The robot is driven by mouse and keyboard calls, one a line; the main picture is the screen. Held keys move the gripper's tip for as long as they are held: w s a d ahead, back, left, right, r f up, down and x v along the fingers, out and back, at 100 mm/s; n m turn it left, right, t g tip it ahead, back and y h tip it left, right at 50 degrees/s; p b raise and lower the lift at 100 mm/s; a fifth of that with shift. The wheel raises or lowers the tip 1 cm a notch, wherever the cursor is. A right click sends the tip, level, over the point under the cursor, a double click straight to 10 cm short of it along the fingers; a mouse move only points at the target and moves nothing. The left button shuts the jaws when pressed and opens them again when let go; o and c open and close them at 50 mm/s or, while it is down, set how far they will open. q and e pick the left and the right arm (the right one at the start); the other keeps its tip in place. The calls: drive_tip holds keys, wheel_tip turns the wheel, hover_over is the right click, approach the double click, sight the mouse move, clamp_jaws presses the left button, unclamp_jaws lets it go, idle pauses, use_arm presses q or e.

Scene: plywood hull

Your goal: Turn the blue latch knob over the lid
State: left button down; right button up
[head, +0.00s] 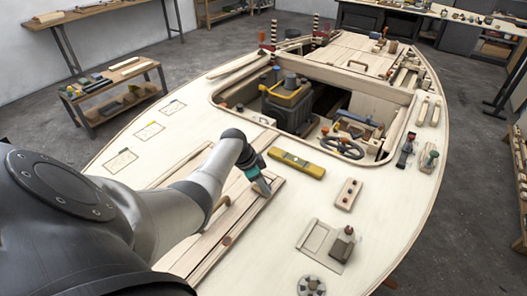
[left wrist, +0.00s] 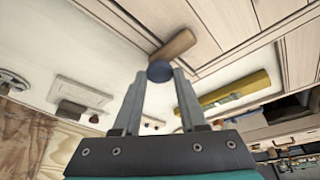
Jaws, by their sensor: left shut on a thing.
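The blue latch knob (left wrist: 159,72) is a dark blue ball in the left wrist view, at the end of a short brown wooden latch bar (left wrist: 176,44). My left gripper (left wrist: 158,78) has its two fingers on either side of the knob and is shut on it. The planked lid (left wrist: 238,28) lies beside the bar in that view. In the head view my left gripper (head: 263,187) reaches down at the right end of the long wooden lid (head: 225,228); the knob is hidden there behind the fingers. My right gripper is not in view.
A yellow spirit level (head: 297,164) lies just right of my left gripper. Beyond is an open hatch with a dark yellow-topped machine (head: 286,103).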

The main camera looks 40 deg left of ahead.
use_arm(q)
drive_tip(key=shift+c, duration=2.2)
unclamp_jaws()
drive_tip(key=shift+r, duration=0.1)
drive_tip(key=p+v, duration=0.4)
drive_tip(key=v, duration=1.1)
drive_tip(key=shift+s, duration=0.1)
